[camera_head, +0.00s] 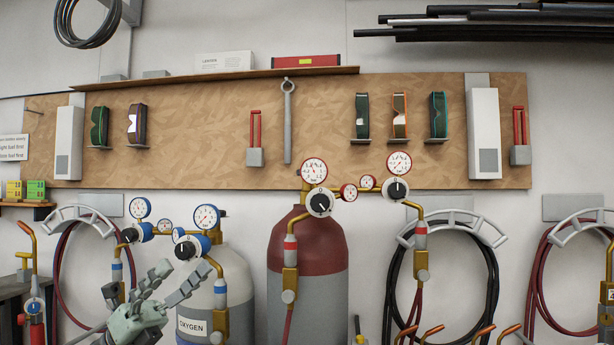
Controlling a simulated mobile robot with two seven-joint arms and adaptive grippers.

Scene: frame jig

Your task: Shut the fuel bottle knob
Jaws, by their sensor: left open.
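The fuel bottle (307,250), with a dark red top and grey lower body, stands upright at the middle. A black-and-white round knob (320,203) sits at its top, below a red-rimmed gauge (314,171). A second such knob (397,189) is to the right, under another red-rimmed gauge (399,163). I cannot tell from here whether either knob is open or shut. My left gripper (184,270) is open and empty at the lower left, in front of the oxygen bottle (238,275), left of and below the fuel bottle's knobs. My right gripper is not in view.
Brass fittings and a hose (290,262) hang before the fuel bottle. Coiled hoses (490,270) hang on the right.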

